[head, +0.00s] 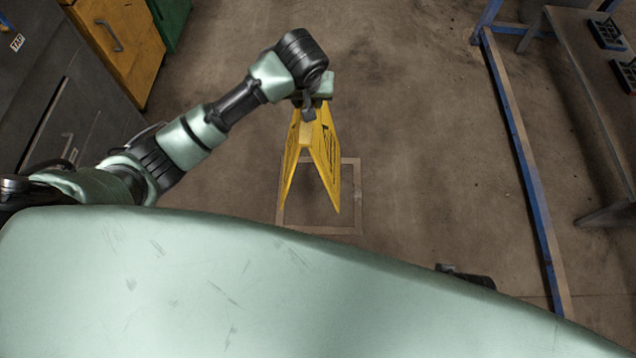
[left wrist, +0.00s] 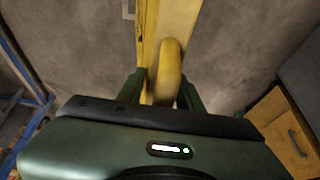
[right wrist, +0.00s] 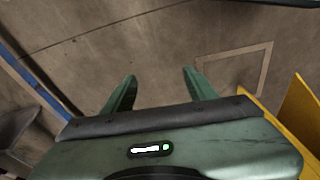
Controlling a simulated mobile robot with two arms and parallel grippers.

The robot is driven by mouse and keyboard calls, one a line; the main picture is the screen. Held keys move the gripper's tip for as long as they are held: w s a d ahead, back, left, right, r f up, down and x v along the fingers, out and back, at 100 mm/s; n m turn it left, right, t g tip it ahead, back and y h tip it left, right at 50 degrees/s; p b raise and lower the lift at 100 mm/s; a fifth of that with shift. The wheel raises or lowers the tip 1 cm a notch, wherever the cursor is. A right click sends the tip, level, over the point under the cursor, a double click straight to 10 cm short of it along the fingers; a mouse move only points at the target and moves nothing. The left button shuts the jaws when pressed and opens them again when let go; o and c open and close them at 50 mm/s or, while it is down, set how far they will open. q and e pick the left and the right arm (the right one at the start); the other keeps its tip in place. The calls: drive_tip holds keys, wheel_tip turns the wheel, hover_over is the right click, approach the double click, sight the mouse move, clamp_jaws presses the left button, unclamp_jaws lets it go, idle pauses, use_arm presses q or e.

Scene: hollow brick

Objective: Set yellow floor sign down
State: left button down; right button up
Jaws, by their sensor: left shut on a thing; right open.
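The yellow floor sign (head: 325,150) hangs with its two panels spread in an A shape below my left gripper (head: 308,112). In the left wrist view, my left gripper (left wrist: 166,88) is shut on the sign's rounded top handle (left wrist: 168,72). A pale square outline (head: 348,228) is marked on the floor, and the sign overlaps it in the head view. I cannot tell whether the sign's feet touch the floor. My right gripper (right wrist: 158,88) is open and empty. The right wrist view also shows the square outline (right wrist: 262,65) and yellow panels of the sign (right wrist: 275,125) at the right.
Grey cabinets (head: 60,90) and a yellow drawer unit (head: 120,45) stand at the left. A blue rail (head: 520,150) runs along the right, beside a dark table (head: 590,80) with small black trays. The concrete floor around the outline is clear.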

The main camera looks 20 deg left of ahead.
wheel_tip(320, 180, up, 9)
drive_tip(key=s+t+b, duration=0.1)
drive_tip(key=b, duration=0.4)
use_arm(q)
wheel_tip(320, 180, down, 20)
drive_tip(key=b, duration=0.1)
drive_tip(key=shift+r, duration=0.2)
use_arm(e)
drive_tip(key=w+a+r+t+y, duration=0.1)
drive_tip(key=w+a+r+t, duration=0.1)
drive_tip(key=w, duration=0.5)
drive_tip(key=shift+w+r+t, duration=0.15)
drive_tip(key=shift+r+t, duration=0.05)
drive_tip(key=shift+t, duration=0.7)
use_arm(q)
drive_tip(key=c, duration=0.9)
unclamp_jaws()
drive_tip(key=shift+f, duration=0.2)
drive_tip(key=shift+r, duration=0.15)
